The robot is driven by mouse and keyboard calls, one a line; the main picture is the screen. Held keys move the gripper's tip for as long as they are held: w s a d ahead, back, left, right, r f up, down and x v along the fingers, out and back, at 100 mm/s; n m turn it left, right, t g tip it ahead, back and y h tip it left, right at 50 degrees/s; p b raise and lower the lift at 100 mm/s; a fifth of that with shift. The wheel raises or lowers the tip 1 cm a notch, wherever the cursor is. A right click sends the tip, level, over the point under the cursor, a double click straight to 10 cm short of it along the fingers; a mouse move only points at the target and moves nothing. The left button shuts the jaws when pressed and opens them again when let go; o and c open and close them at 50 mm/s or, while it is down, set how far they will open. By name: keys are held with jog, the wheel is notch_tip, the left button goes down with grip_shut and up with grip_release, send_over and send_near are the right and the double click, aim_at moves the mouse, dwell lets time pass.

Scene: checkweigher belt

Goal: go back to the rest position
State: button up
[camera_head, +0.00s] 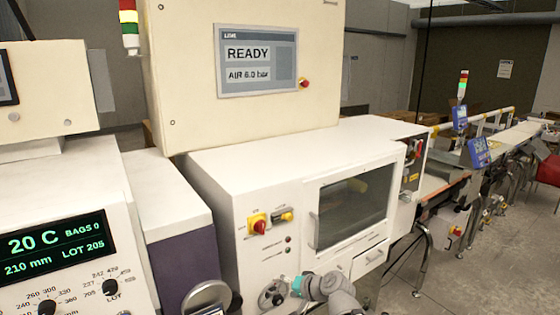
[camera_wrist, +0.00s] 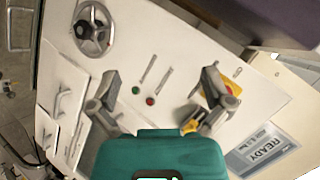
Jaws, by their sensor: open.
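My gripper (camera_wrist: 159,78) shows in the wrist view with its two grey fingers spread wide apart. Nothing is between them except the white machine front behind. The teal body of my gripper fills the bottom middle of that view. In the head view my grey arm and a teal part of it are low in the middle, in front of the white machine (camera_head: 260,165). The fingers cannot be made out clearly there.
The machine front carries a handwheel (camera_wrist: 93,30), a red knob on a yellow plate (camera_head: 259,226) and a windowed door (camera_head: 350,208). A cabinet with a READY screen (camera_head: 257,62) stands behind. A control unit (camera_head: 55,240) is at left. Open floor (camera_head: 480,265) lies at right.

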jog(key=s+d+f+n+g+h, duration=0.1)
jog(key=s+d+f+g+h, duration=0.2)
jog(key=d, duration=0.5)
jog(key=s+d+f+n+g+h, duration=0.2)
jog(key=s+d+f+g+h, duration=0.2)
jog(key=s+d+f+h, duration=0.2)
jog(key=shift+s+d+g, duration=0.3)
jog(key=shift+s+d, duration=0.55)
jog(key=shift+s, duration=0.05)
jog(key=c, duration=0.5)
jog(key=shift+a, duration=0.15)
jog(key=shift+c, duration=0.5)
